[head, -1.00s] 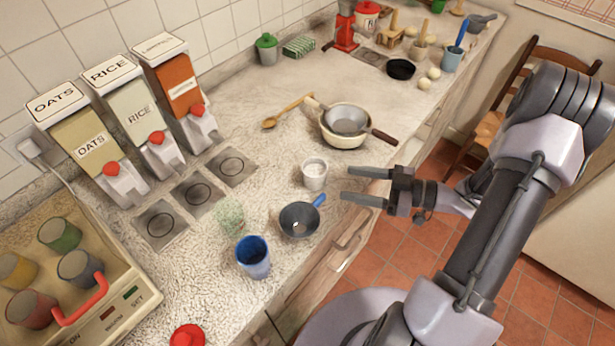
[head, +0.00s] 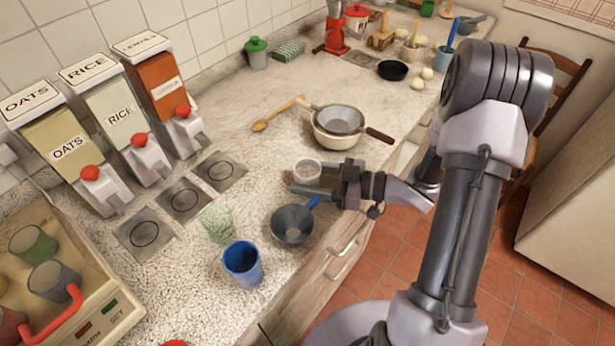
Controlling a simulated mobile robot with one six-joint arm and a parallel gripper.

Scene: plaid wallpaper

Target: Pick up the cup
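My gripper (head: 314,180) is at this cup, reaching in from the right. One finger passes in front of the cup's lower part; the other is on its far side, partly hidden. The fingers look apart with the cup between them; I cannot see whether they touch it. A blue cup (head: 242,264) stands nearer the front edge. A pale green speckled glass (head: 217,224) stands left of it, further back.
A dark pan (head: 292,225) with a blue handle sits close in front of my gripper. A cream bowl (head: 335,141) with a sieve is just behind. Dispensers (head: 120,115) line the wall. A tray (head: 120,290) with several mugs is at lower left.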

